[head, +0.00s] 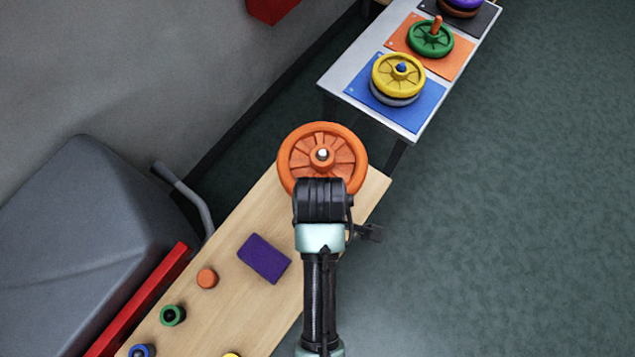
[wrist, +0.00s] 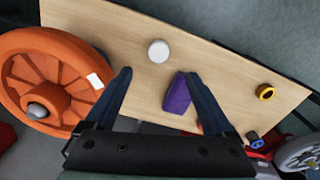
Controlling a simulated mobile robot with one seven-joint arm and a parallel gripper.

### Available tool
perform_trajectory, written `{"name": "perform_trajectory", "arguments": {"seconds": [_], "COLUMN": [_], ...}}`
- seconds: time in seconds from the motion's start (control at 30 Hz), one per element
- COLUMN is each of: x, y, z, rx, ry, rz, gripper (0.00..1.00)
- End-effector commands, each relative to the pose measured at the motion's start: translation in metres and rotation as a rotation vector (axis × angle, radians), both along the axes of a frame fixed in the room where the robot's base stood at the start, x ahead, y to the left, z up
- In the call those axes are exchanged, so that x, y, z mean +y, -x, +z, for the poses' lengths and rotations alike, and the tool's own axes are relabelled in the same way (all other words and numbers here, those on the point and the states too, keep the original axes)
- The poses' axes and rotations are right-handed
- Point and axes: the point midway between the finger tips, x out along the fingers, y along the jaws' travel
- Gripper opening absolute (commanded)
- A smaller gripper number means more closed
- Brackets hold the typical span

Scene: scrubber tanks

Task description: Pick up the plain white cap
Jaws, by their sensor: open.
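The plain white cap (wrist: 158,51) lies on the light wooden bench top, a round white disc in the wrist view. My gripper (wrist: 159,73) is open and empty, its two dark fingers pointing toward the bench with the cap beyond the gap between their tips. The cap is apart from both fingers. In the head view my arm covers this part of the bench, so I do not see the cap there.
A large orange wheel (wrist: 42,82) is close to my left finger. A purple block (wrist: 177,94) lies near the right finger; it also shows in the head view (head: 264,259). A yellow ring (wrist: 265,92) lies farther right. Another table (head: 345,76) holds wheels on coloured mats.

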Motion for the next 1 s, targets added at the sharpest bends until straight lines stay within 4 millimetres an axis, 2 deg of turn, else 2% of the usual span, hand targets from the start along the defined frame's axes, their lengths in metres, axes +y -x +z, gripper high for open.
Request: {"name": "perform_trajectory", "arguments": {"seconds": [0.3, 0.57, 0.83, 1.0], "x": [0.000, 0.001, 0.002, 0.002], "y": [0.000, -0.001, -0.002, -0.003], "z": [-0.058, -0.076, -0.112, -0.122], "rx": [0.002, -0.001, 0.000, -0.003], "ry": [0.000, 0.000, 0.000, 0.000], "rz": [0.001, 0.000, -0.002, -0.001], "gripper": [0.88, 0.88, 0.88, 0.88]}}
